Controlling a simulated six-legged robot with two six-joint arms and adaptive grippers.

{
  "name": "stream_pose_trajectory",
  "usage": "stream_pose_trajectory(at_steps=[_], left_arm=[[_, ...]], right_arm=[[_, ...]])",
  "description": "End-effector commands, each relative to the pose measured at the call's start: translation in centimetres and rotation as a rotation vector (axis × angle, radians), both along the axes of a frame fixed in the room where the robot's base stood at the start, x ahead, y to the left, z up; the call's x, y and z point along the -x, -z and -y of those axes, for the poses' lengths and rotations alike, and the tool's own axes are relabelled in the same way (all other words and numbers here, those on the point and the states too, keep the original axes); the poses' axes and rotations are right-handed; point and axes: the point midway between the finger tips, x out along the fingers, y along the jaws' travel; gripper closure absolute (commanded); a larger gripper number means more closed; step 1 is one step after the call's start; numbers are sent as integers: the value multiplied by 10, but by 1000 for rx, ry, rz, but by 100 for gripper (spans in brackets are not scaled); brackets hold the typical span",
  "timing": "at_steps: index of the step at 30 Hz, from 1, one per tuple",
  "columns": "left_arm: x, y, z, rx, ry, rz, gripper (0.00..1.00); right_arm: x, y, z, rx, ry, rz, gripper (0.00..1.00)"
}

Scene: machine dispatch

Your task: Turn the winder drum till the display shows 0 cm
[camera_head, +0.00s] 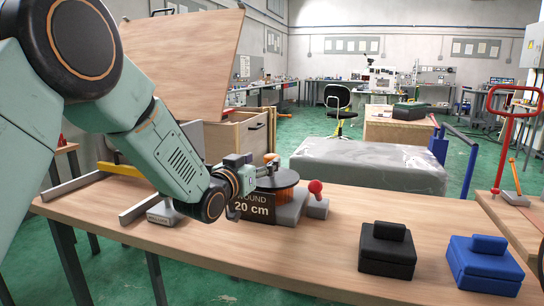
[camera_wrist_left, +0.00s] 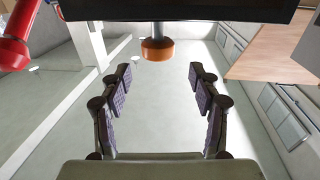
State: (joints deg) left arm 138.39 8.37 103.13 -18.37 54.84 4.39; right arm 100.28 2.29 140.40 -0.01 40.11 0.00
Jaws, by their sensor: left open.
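The winder drum (camera_head: 280,180) is a dark disc on a grey base on the wooden table, with an orange crank knob (camera_head: 271,158) standing on it. The display (camera_head: 252,205) on its front reads "WOUND 20 cm". My left gripper (camera_head: 267,170) is at the drum's left side, close to the knob, and partly hides the drum. In the left wrist view my open fingers (camera_wrist_left: 160,72) have nothing between them. The orange knob (camera_wrist_left: 158,49) on its grey stem shows just beyond the fingertips, centred between them, with the dark drum at the top edge. My right gripper is not in view.
A red ball-topped lever (camera_head: 315,188) stands right of the drum. A black box (camera_head: 387,262) and a blue box (camera_head: 484,268) sit at the table's front right. Metal rails (camera_head: 75,186) lie at the left. The table between drum and boxes is clear.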

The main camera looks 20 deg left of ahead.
Motion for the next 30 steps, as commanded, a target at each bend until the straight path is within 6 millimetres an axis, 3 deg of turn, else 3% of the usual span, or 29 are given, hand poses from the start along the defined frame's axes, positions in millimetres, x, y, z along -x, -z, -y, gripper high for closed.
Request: stream_pose_trajectory(at_steps=[9, 15, 26, 30], left_arm=[[-41, 2, 8, -1, 1, 0, 38], [-57, 1, 11, -1, 1, -1, 38], [-63, 0, 11, 0, 1, 0, 38], [-62, 0, 11, 0, 0, 0, 48]], right_arm=[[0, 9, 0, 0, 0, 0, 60], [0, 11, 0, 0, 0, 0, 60], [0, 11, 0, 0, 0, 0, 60], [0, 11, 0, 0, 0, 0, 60]])
